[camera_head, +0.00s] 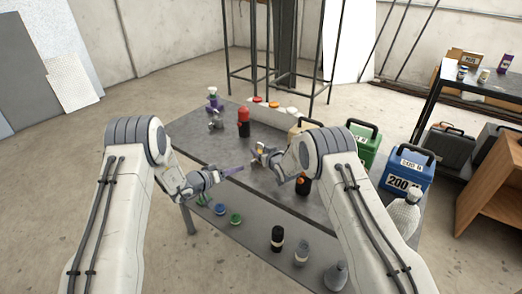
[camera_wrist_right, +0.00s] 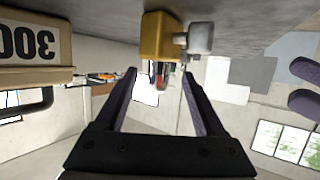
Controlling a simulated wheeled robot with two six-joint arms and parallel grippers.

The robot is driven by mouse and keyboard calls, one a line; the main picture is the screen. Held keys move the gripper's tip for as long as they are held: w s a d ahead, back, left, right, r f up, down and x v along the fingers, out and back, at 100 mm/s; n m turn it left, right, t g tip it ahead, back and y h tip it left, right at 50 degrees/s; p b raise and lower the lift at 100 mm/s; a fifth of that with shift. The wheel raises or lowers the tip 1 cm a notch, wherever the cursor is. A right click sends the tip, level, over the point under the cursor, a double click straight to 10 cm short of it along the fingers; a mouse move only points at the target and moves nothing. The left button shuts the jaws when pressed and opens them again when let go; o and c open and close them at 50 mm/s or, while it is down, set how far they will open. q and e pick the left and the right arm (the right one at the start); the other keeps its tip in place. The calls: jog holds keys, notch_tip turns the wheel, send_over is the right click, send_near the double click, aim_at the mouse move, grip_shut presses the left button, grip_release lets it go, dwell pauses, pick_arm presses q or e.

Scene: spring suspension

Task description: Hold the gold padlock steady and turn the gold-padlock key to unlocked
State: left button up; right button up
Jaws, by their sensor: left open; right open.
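The gold padlock (camera_wrist_right: 160,37) shows at the top of the right wrist view, which is upside down. A grey rounded metal piece (camera_wrist_right: 200,38) sits beside it; I cannot tell whether it is the key. In the head view a small gold patch of the padlock (camera_head: 257,146) shows on the table, mostly hidden by my right gripper (camera_head: 262,153). The right gripper's purple fingers are open and empty, with the padlock beyond their tips. My left gripper (camera_head: 234,170) is open and empty over the table, a little lower left of the padlock.
A yellow can (camera_wrist_right: 30,45) marked 300 stands near the padlock. Green (camera_head: 363,145) and blue (camera_head: 402,172) cans stand at right. Bottles sit on the lower shelf.

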jog(key=shift+x, duration=0.9)
grip_shut()
dwell(0.9)
